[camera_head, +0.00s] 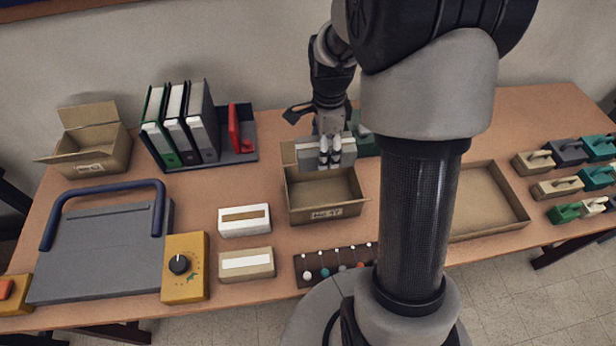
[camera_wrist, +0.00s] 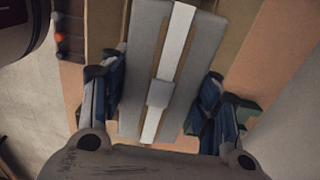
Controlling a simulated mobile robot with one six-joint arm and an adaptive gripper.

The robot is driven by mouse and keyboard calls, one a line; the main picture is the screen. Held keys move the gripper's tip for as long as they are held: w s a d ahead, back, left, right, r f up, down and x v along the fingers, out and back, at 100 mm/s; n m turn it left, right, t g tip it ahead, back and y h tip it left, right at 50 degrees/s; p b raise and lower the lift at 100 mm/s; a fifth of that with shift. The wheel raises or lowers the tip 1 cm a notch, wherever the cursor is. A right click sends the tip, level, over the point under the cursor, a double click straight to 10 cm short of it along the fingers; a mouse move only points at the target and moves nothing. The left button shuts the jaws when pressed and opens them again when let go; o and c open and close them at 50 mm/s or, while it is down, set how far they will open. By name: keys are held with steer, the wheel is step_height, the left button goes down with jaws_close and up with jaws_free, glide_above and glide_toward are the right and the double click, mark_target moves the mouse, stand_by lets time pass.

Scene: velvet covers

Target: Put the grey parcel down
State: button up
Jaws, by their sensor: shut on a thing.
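My gripper (camera_head: 329,150) is shut on the grey parcel (camera_head: 310,160). In the wrist view the parcel (camera_wrist: 190,75), grey with a white band along its middle, lies between the two fingers of the gripper (camera_wrist: 160,95). In the head view the parcel is at the back part of an open cardboard box (camera_head: 325,211) with a label on its front. I cannot tell whether the parcel touches the box. The box's visible floor looks empty; its back is partly hidden by the parcel and gripper.
Two parcels, white (camera_head: 244,220) and tan (camera_head: 246,264), lie left of the box. A rack with peg-like knobs (camera_head: 320,265) is in front. A shallow tray (camera_head: 487,203) stands right, partly behind my arm. Binders (camera_head: 180,125) and another open box (camera_head: 92,150) stand back left.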

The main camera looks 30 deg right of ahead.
steer(key=shift+w+f, duration=0.15)
steer(key=shift+w, duration=0.05)
step_height(320, 180, down, 20)
steer(key=b, duration=0.6)
steer(key=shift+r, duration=0.25)
steer(key=shift+f, duration=0.15)
steer(key=o, duration=1.4)
steer(key=shift+s, duration=0.1)
